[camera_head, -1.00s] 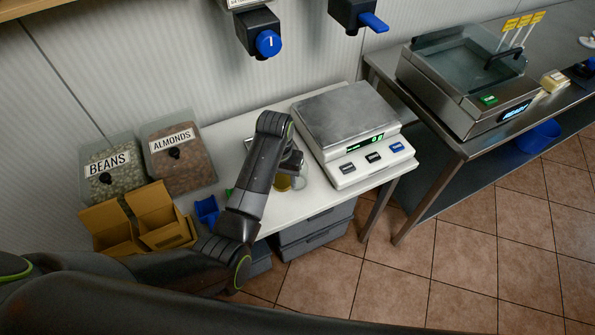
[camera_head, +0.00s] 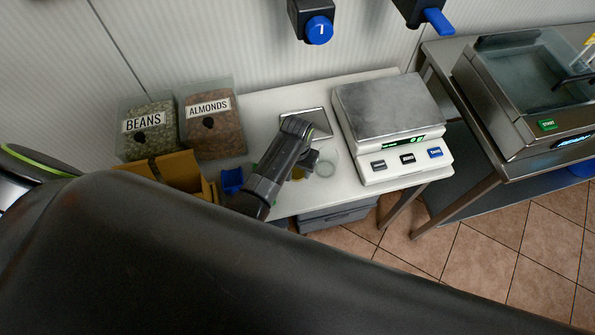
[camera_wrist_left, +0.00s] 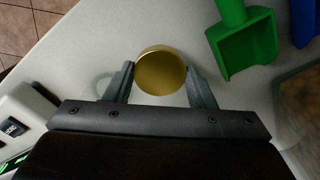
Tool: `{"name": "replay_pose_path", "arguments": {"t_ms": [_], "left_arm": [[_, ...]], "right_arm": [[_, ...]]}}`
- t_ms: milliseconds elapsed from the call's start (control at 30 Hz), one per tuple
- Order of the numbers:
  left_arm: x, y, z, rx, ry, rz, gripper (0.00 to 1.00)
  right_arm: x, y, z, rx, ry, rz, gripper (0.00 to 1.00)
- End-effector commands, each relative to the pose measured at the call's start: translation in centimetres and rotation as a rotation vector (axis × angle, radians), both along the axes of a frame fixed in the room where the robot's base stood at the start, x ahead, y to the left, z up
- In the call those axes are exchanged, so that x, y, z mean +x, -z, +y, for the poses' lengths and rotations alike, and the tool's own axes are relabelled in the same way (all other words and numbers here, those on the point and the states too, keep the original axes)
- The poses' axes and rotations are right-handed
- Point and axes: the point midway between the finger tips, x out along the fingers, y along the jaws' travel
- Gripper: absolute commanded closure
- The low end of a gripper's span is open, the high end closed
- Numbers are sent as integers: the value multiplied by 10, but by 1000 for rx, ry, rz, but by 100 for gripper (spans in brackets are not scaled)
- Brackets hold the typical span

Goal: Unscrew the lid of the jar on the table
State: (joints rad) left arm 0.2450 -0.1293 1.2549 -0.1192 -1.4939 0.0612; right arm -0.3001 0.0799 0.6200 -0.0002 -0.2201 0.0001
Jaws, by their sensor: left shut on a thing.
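A round gold lid (camera_wrist_left: 160,73) sits between the two fingers of my left gripper (camera_wrist_left: 160,88) in the left wrist view, and the fingers touch its sides. In the head view my left gripper (camera_head: 300,170) is over the white table (camera_head: 262,112), and a bit of the gold lid (camera_head: 297,174) shows below it. A clear glass shape (camera_head: 326,166), perhaps the jar, shows just right of the gripper. I cannot tell whether the lid still sits on the jar. My right gripper is not in view.
A scale (camera_head: 390,110) stands right of the gripper. A silver tray (camera_head: 318,118) lies behind it. Bins of beans (camera_head: 148,148) and almonds (camera_head: 228,135) stand at left, near a blue scoop (camera_head: 232,181). A green scoop (camera_wrist_left: 243,45) lies close to the lid.

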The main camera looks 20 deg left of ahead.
Motion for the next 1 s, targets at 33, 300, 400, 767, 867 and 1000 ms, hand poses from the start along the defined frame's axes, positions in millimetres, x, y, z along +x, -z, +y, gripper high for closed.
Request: {"name": "replay_pose_path", "arguments": {"t_ms": [33,300,400,767,867,1000], "left_arm": [[-1,7,1,1,0,4,77],[0,31,0,-1,-1,1,77],[0,31,0,-1,-1,0,77],[0,34,0,-1,0,0,40],[0,34,0,0,0,0,28],[0,34,0,0,0,1,28]], "right_arm": [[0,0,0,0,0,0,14],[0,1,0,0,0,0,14],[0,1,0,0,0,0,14],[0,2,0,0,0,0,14],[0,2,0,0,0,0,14],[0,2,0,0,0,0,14]]}}
